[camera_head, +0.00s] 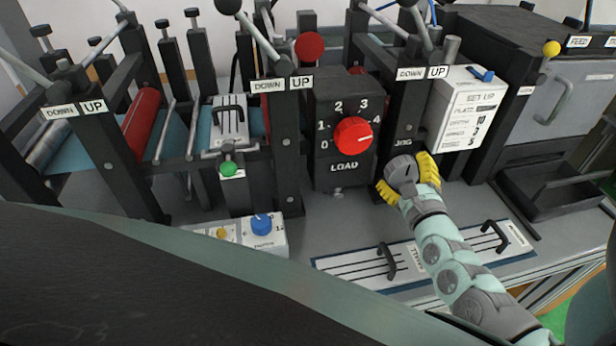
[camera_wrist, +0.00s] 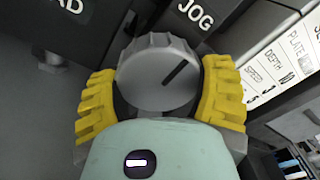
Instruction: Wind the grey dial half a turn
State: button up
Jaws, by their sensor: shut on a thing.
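The grey dial (camera_head: 402,171) is on the front of the black post, below the word JOG. In the wrist view the grey dial (camera_wrist: 158,75) has a ribbed rim and a dark pointer line slanting up to the right. My gripper (camera_head: 408,178) has yellow fingers, one on each side of the dial. In the wrist view my gripper (camera_wrist: 160,97) is shut on the dial, with a finger at its left and right rim. The back of the dial and the contact faces of the fingers are partly hidden.
A red LOAD dial (camera_head: 352,135) is just left. A white SET UP card (camera_head: 468,108) is to the right. A plate with black handles (camera_head: 388,262) lies below the arm.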

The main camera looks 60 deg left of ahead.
jog(key=shift+f+m, duration=0.1)
jog(key=shift+m, duration=0.2)
jog(key=m+b, duration=0.1)
jog(key=m, duration=0.1)
jog(key=shift+f+m+b, duration=0.1)
jog(key=shift+m+b, duration=0.2)
jog(key=m, duration=0.6)
jog(key=shift+s+b, duration=0.1)
jog(key=shift+b, duration=0.3)
jog(key=m, duration=0.5)
jog(key=shift+s+g, duration=0.1)
jog(key=shift+g, duration=0.3)
jog(key=m, duration=0.4)
jog(key=shift+s+a+r+m+g, duration=0.15)
jog(key=shift+r+m+g, duration=0.1)
jog(key=shift+m+g, duration=0.05)
jog(key=o, duration=1.2)
jog(key=shift+c, duration=0.2)
